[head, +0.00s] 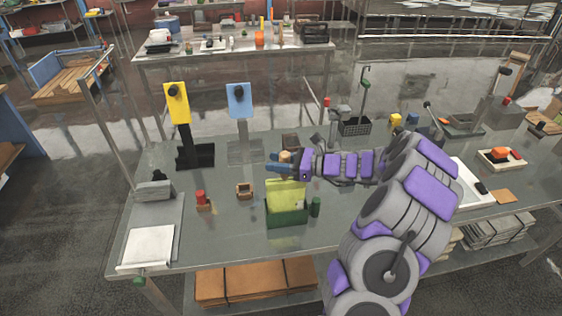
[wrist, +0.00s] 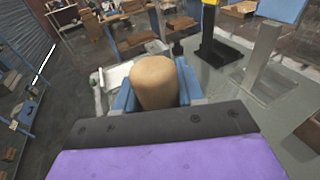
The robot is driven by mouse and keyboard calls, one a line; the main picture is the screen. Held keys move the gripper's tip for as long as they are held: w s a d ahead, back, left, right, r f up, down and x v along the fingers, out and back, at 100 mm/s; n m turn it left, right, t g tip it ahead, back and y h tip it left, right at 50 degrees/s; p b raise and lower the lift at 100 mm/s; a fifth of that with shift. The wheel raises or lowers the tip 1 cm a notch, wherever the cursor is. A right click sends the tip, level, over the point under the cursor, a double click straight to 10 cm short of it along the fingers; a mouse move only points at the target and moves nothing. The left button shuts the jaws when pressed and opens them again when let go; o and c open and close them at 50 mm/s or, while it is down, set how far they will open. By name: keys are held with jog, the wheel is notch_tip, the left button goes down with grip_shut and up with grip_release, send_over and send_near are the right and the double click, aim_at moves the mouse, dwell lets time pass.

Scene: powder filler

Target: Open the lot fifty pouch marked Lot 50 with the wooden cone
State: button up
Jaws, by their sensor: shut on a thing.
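My gripper (head: 279,163) is above the middle of the grey bench, its blue fingers shut on the tan wooden cone (wrist: 158,82). In the head view only a small part of the cone (head: 285,156) shows between the fingers. A yellow-green pouch (head: 286,194) stands upright in a dark green holder (head: 287,218), just below the gripper in the picture. The cone looks apart from the pouch. No lot mark can be read, and I cannot tell whether the pouch's top is open.
A small dark green cylinder (head: 315,207) stands right of the holder. A small wooden box (head: 244,190) and a red-topped piece (head: 201,200) stand left of it. Yellow (head: 177,103) and blue (head: 239,100) panels on posts rise behind. The bench's front left holds a white sheet (head: 148,246).

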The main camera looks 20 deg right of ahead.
jog(key=shift+a, duration=0.15)
jog(key=shift+d+f, duration=0.35)
jog(key=shift+d, duration=0.45)
jog(key=shift+a+f, duration=0.1)
jog(key=shift+a, duration=0.55)
jog(key=shift+d+f, duration=0.1)
jog(key=shift+d, duration=0.25)
jog(key=shift+a, duration=0.2)
jog(key=shift+d, duration=0.1)
